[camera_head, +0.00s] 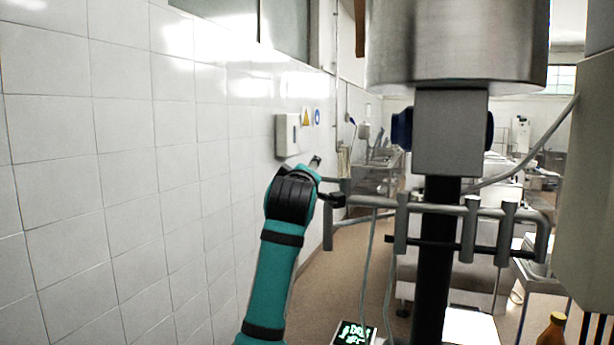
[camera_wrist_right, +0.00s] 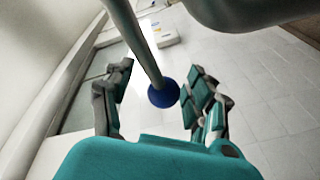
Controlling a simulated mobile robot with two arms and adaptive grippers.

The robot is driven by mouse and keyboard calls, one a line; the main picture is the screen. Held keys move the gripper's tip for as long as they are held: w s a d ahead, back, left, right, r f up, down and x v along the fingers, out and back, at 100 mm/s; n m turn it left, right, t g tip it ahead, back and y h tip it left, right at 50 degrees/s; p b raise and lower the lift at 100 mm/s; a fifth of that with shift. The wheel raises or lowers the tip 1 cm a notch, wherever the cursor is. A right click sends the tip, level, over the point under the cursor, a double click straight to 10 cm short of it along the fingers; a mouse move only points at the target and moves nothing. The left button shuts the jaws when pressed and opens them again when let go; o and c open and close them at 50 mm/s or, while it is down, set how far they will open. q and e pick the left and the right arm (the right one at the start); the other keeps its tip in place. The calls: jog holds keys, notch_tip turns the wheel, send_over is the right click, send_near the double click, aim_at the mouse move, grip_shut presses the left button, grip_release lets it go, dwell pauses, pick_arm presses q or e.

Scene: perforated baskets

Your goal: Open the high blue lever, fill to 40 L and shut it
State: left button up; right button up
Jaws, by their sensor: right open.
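In the right wrist view a blue ball knob (camera_wrist_right: 163,93) sits at the end of a grey rod (camera_wrist_right: 138,40), which I take to be the blue lever. My right gripper (camera_wrist_right: 155,98) is open, with its teal and black fingers on either side of the knob. The knob shows between the fingers, but I cannot tell whether either finger touches it. In the head view a teal and black arm of mine (camera_head: 272,270) rises from the bottom. My left gripper does not show.
A steel vessel (camera_head: 455,45) and a grey pipe rail (camera_head: 430,205) stand ahead at the right. A small screen with green marks (camera_head: 354,334), unreadable here, is at the bottom. A white tiled wall (camera_head: 120,170) lies on the left, with a white box (camera_head: 287,135) on it.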

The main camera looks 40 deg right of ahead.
jog(key=v, duration=1.1)
jog(key=shift+s, duration=0.2)
